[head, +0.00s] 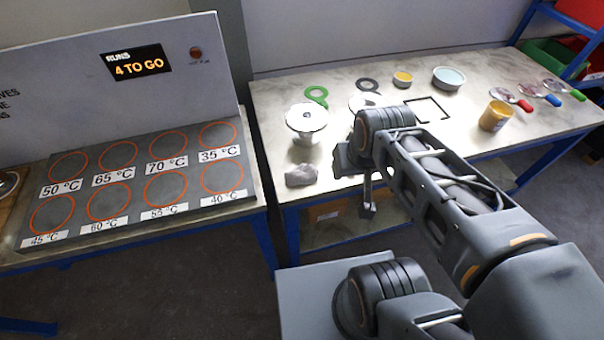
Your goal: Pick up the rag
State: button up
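The rag is most likely the crumpled pale grey lump (301,175) near the front left edge of the right-hand table. It lies in front of a white flanged vessel (306,120). My gripper (362,190) hangs at the table's front edge, to the right of the rag and apart from it. One dark finger points down there. The other finger is not clearly seen, so I cannot tell how wide the gripper is. Nothing shows held in it.
A green ring (316,95), a dark ring (368,85), tins (448,77), a yellow pot (495,115) and several coloured-handled tools (525,105) are on the table. A second flanged piece (363,101) is partly behind my arm. A labelled heating panel (140,180) stands left, across a gap.

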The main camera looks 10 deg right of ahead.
aim_at(304, 175)
jog(key=z, duration=2.55)
jog(key=k, duration=1.45)
jog(key=u, duration=2.2)
jog(key=i, duration=0.5)
jog(key=z, duration=0.05)
